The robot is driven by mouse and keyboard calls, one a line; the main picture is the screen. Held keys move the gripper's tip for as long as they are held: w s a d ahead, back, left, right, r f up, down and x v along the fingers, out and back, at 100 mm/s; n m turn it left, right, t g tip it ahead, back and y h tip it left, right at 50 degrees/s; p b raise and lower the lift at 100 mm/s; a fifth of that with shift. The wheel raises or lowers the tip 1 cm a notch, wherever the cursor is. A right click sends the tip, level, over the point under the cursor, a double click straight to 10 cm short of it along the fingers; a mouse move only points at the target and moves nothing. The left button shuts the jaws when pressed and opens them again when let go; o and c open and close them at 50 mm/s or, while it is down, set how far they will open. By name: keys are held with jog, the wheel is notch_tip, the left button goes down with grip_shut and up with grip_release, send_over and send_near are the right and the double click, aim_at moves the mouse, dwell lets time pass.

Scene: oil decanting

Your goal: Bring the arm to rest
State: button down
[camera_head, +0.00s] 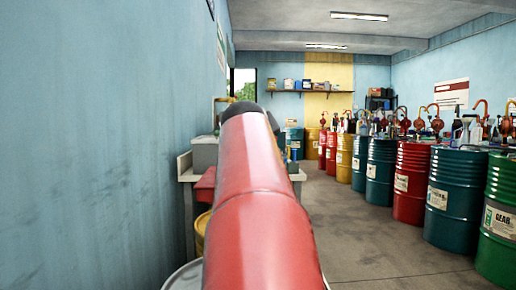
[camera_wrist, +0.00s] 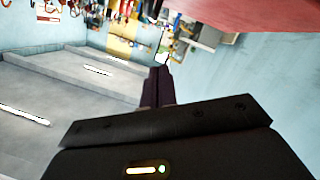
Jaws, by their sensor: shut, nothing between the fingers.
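My gripper (camera_wrist: 162,74) shows in the wrist view as dark fingers pressed together, shut and empty. The wrist picture is upside down, with the ceiling lamps low in it, so the gripper is tilted up towards the room. In the head view my red arm rises from the bottom middle and points forward, ending in a dark joint. My gripper cannot be made out there, and the arm hides part of the bench behind it.
Drums, among them a green one (camera_head: 498,225) and a red one (camera_head: 411,185), line the right side with hand pumps on top. A bench (camera_head: 186,170) stands left behind my arm. A blue wall (camera_head: 95,130) is close at left. The floor (camera_head: 365,235) between is clear.

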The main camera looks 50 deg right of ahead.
jog(key=shift+s+a+r, duration=0.1)
jog(key=shift+s+a, duration=0.2)
jog(key=shift+a, duration=0.2)
jog(key=w+a+f+n+t+y, duration=0.15)
jog(key=a+f+y, duration=0.25)
jog(key=a+f, duration=0.55)
jog(key=w+a+f+n+g+y, duration=0.15)
jog(key=a+f+y, duration=0.25)
jog(key=a+f, duration=0.6)
jog(key=s+a+f+g+y, duration=0.1)
jog(key=s+a+f, duration=0.2)
jog(key=a+f, duration=0.3)
jog(key=s+a+f+n+g+y, duration=0.1)
jog(key=s+a+f+y, duration=0.1)
jog(key=s+a+f, duration=0.2)
jog(key=s+a+f+n+y, duration=0.1)
jog(key=s+a+f, duration=0.3)
jog(key=a+f, duration=0.6)
jog(key=shift+a+f+g+y, duration=0.3)
jog(key=shift+g+y, duration=0.1)
jog(key=shift+y, duration=0.3)
